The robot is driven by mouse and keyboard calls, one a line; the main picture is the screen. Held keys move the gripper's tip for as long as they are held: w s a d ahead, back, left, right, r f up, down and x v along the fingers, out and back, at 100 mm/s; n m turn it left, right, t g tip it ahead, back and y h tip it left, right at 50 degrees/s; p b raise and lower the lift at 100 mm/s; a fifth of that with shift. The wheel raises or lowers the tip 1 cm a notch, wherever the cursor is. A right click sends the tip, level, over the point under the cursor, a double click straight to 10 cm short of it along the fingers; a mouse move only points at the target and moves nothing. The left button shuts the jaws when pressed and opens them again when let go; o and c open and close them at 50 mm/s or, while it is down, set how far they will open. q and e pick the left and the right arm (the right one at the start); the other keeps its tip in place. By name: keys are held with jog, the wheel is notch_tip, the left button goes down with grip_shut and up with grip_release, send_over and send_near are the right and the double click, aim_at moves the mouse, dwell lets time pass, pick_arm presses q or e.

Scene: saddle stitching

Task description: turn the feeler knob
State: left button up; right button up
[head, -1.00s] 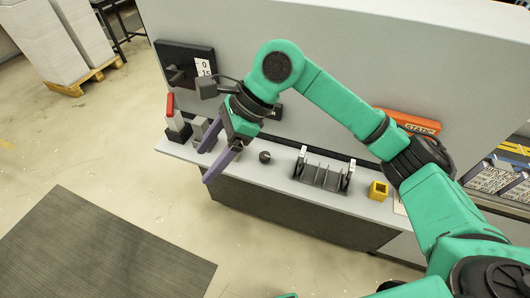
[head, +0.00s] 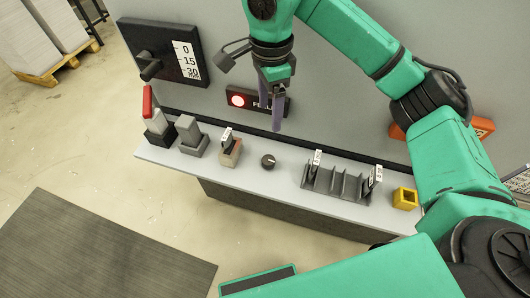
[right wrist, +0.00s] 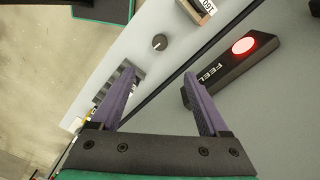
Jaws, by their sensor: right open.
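The feeler knob (head: 268,161) is a small dark round knob with a pale pointer mark, set on the grey shelf. It also shows in the right wrist view (right wrist: 159,41), ahead of and between the fingers' lines. My right gripper (head: 273,128) has purple fingers and hangs just behind and above the knob, not touching it. In the right wrist view its fingers (right wrist: 158,84) are open and empty. A black plate with a lit red lamp (head: 238,101) and partly hidden lettering is on the wall behind the gripper; the wrist view shows "FEEL" on it. My left gripper does not show.
On the shelf (head: 330,207), left of the knob, stand a labelled block (head: 230,152), a grey block (head: 190,136) and a red-handled piece (head: 151,105). To the right are a slotted rack (head: 335,183) and a yellow block (head: 404,197). A black scale panel (head: 160,50) is on the wall.

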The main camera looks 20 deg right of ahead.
jog(key=b, duration=0.3)
send_over(268, 159)
notch_tip(268, 159, down, 4)
notch_tip(268, 159, down, 14)
jog(key=shift+s+r+p, duration=0.1)
jog(key=shift+s+p, duration=0.05)
jog(key=shift+p, duration=1.1)
jog(key=shift+f, duration=0.55)
grip_shut()
jog(key=m+b, duration=0.2)
jog(key=shift+f+b, duration=0.3)
jog(key=shift+b, duration=0.1)
jog(key=shift+m+b, duration=0.35)
jog(key=shift+m, duration=0.25)
jog(key=shift+r+m, duration=0.2)
jog(key=shift+m, duration=0.1)
jog(key=shift+r, duration=0.2)
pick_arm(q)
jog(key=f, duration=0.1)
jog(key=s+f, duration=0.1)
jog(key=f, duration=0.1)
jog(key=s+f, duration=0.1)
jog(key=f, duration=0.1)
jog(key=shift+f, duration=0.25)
pick_arm(e)
grip_release()
